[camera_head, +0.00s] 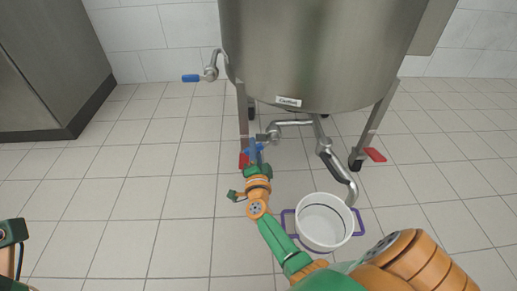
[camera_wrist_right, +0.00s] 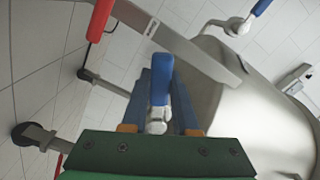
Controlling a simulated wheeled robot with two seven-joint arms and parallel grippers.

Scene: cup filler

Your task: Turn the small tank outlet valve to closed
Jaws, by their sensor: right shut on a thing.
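The tank (camera_head: 320,55) is a large steel vessel on legs, with a small label on its lower front. An outlet pipe (camera_head: 293,123) runs under it, and the outlet valve's blue handle (camera_wrist_right: 161,80) shows close up in the right wrist view. My right gripper (camera_head: 256,150) reaches to the left end of this pipe and is shut on the blue handle. In the wrist view the handle stands between the two fingers (camera_wrist_right: 158,108). The gripper hides much of the valve body in the head view. My left gripper's fingers are not in view.
A white pot (camera_head: 323,224) with purple handles stands on the floor below a bent pipe (camera_head: 340,172). Another blue-handled valve (camera_head: 192,78) sticks out left of the tank. Red caster pedals (camera_head: 374,154) are at the legs. The tiled floor at left is clear.

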